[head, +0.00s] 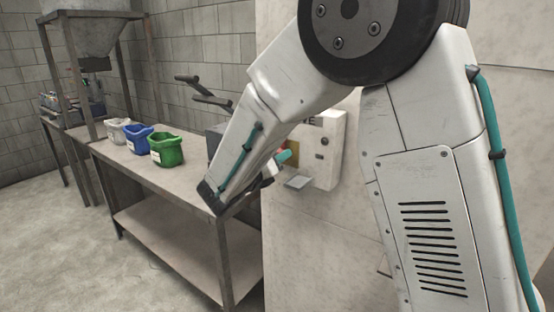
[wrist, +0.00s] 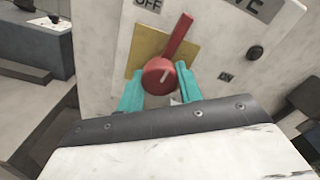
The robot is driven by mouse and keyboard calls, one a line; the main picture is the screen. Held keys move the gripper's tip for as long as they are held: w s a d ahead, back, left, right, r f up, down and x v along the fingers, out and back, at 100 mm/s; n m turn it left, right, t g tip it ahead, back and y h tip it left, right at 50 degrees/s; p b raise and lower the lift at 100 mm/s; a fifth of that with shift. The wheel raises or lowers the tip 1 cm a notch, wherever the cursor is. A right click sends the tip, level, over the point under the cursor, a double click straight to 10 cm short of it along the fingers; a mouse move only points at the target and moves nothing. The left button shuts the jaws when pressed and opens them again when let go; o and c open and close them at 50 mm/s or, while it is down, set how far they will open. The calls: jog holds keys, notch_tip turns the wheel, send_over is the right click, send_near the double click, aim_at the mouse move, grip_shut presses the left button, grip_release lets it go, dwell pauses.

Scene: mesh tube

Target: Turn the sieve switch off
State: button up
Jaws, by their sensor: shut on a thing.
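The sieve switch (wrist: 178,38) is a red rotary knob with a lever, on a yellow plate (wrist: 146,48) on the white control box (wrist: 105,40). In the wrist view its lever points up and slightly right, between the OFF label (wrist: 148,4) at upper left and the ON label (wrist: 226,77) at lower right. My gripper (wrist: 160,76) has its teal fingers on either side of the round hub and is shut on it. In the head view the control box (head: 328,150) is on the wall, and my arm hides most of the switch.
A black button (wrist: 254,53) sits on the box, right of the switch. A metal bench (head: 190,190) to the left carries white (head: 117,131), blue (head: 138,139) and green (head: 166,150) tubs. A hopper on a frame (head: 92,38) stands behind. The floor at left is clear.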

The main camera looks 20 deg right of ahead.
jog(key=shift+n, duration=0.6)
jog(key=o, duration=1)
jog(key=v, duration=0.8)
